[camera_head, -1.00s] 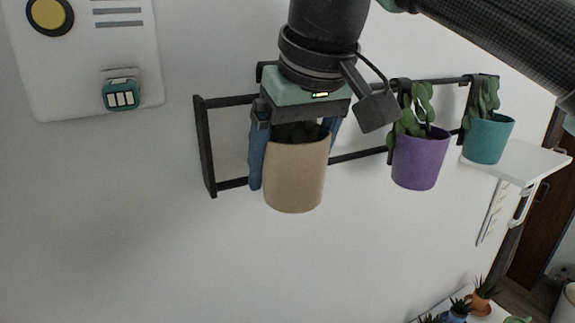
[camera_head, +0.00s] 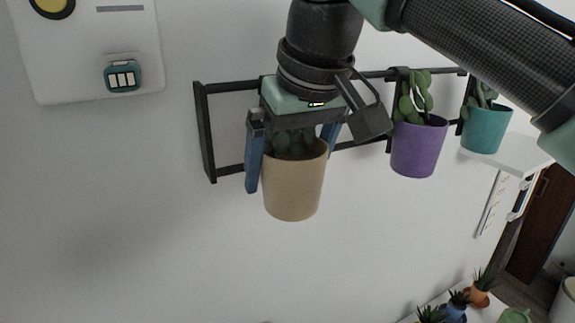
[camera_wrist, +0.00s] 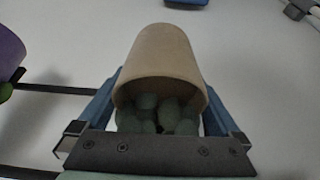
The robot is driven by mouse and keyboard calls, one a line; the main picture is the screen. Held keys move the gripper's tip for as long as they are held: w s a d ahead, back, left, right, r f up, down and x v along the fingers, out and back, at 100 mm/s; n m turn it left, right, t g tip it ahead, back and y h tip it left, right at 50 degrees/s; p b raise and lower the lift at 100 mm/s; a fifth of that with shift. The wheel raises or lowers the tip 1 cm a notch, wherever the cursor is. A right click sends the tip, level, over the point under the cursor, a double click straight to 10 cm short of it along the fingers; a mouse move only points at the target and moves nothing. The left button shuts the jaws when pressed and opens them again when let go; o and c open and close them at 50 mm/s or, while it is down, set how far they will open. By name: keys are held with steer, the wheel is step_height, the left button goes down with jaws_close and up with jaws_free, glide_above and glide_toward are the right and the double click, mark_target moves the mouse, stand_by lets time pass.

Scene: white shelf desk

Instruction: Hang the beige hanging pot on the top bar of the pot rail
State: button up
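The beige hanging pot (camera_head: 293,185) is upright between the blue fingers of my gripper (camera_head: 291,160), with its green plant showing at the rim. In the wrist view the beige pot (camera_wrist: 160,62) sits between both fingers (camera_wrist: 160,105), which appear shut on its sides. The dark pot rail (camera_head: 206,130) is on the wall behind. The left part of its top bar (camera_head: 232,87) shows, and my gripper and wrist cover the middle. The pot is in front of the rail and reaches below its lower bar. Any hook on the pot is hidden.
A purple pot (camera_head: 418,148) and a teal pot (camera_head: 486,130) hang on the rail to the right. A white shelf (camera_head: 515,152) is beyond them, and a white wall panel (camera_head: 85,60) is at upper left. Small potted plants (camera_head: 455,305) stand low at right. The wall below the rail is bare.

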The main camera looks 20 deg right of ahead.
steer(key=p+v, duration=0.7)
steer(key=v, duration=0.4)
steer(key=shift+w+r, duration=0.1)
steer(key=shift+r, duration=0.15)
steer(key=shift+v, duration=0.8)
